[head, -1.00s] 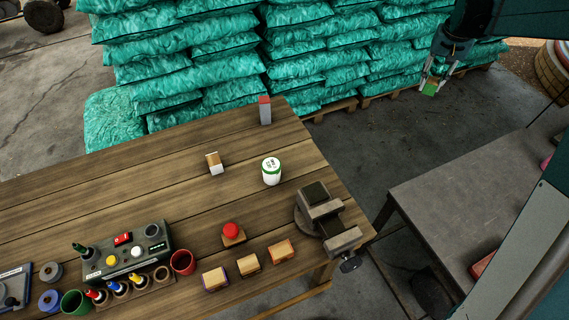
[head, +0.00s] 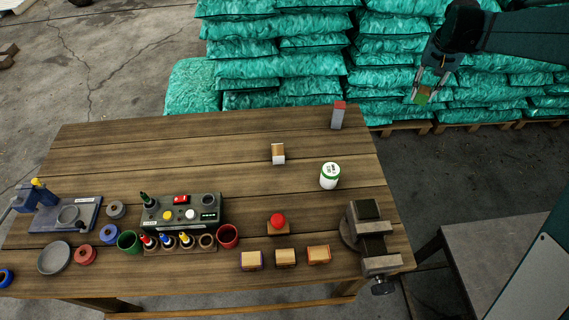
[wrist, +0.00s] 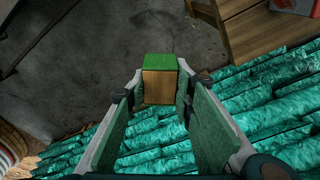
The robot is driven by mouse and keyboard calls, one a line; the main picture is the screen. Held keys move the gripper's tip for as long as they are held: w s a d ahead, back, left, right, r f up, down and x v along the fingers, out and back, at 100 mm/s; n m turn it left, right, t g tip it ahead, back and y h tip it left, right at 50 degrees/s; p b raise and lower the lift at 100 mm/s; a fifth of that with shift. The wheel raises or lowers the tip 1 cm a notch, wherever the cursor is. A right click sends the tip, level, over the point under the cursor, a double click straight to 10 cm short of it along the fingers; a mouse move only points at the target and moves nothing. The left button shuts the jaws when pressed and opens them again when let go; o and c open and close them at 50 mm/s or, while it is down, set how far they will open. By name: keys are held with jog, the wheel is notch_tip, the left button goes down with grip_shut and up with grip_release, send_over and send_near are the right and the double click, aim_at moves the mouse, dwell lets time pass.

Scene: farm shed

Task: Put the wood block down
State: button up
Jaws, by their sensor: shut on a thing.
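My gripper (head: 425,92) is at the upper right of the head view, up in the air beyond the table's right end. It is shut on a wood block (head: 422,97) with a green face. In the wrist view the block (wrist: 160,85) sits between the two fingertips of my gripper (wrist: 161,90), its green face at the top and bare wood towards the camera. Floor and green sacks lie below it. Three similar wood blocks stand in a row at the table's front: one at left (head: 251,260), one in the middle (head: 285,258) and one at right (head: 319,255).
The wooden table (head: 190,140) has clear room at its back left. On it are a white-and-green jar (head: 330,176), a white-and-wood block (head: 278,153), a red-topped grey block (head: 338,115), a red button (head: 278,221), a vise (head: 368,235) and a control box (head: 182,213). Green sacks (head: 280,70) are stacked behind.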

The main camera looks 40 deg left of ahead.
jog(key=s+a+n+p, duration=0.1)
jog(key=s+a+n, duration=0.1)
jog(key=s+a, duration=0.9)
jog(key=s+a+n+p, duration=0.15)
jog(key=s+a, duration=0.55)
jog(key=a, duration=0.9)
jog(key=s+a+n+p, duration=0.1)
jog(key=s+a, duration=0.8)
jog(key=a, duration=0.4)
jog(key=s+a+n+p, duration=0.2)
jog(key=s+a, duration=0.8)
jog(key=s, duration=0.4)
jog(key=shift+y, duration=0.4)
jog(key=shift+d+f, duration=0.15)
jog(key=shift+f, duration=2.55)
jog(key=shift+f, duration=3.1)
jog(key=shift+f, duration=0.1)
jog(key=shift+f, duration=1.8)
